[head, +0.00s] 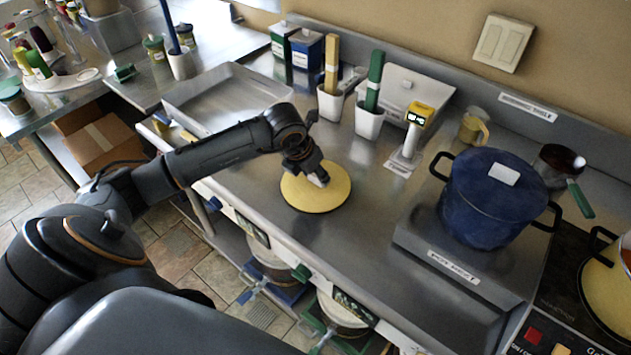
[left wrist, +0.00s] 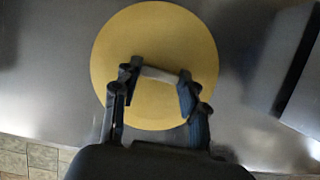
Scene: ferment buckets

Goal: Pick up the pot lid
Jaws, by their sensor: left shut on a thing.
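The pot lid is a round yellow disc (head: 316,195) with a pale bar handle, over the steel counter in the middle of the head view. It also fills the upper middle of the left wrist view (left wrist: 150,40). My left gripper (head: 318,178) is above the lid with its fingers pointing down. In the left wrist view, the left gripper's fingers (left wrist: 159,74) are at the two ends of the pale handle and shut on it. I cannot tell whether the lid touches the counter. My right gripper is not in view.
A blue pot (head: 485,205) with a blue top stands on a raised plate at right. Another pot (head: 604,275) is at the right edge. White holders (head: 369,121), a yellow-headed device (head: 418,117) and a steel tray (head: 222,98) are behind. Bare counter lies between lid and blue pot.

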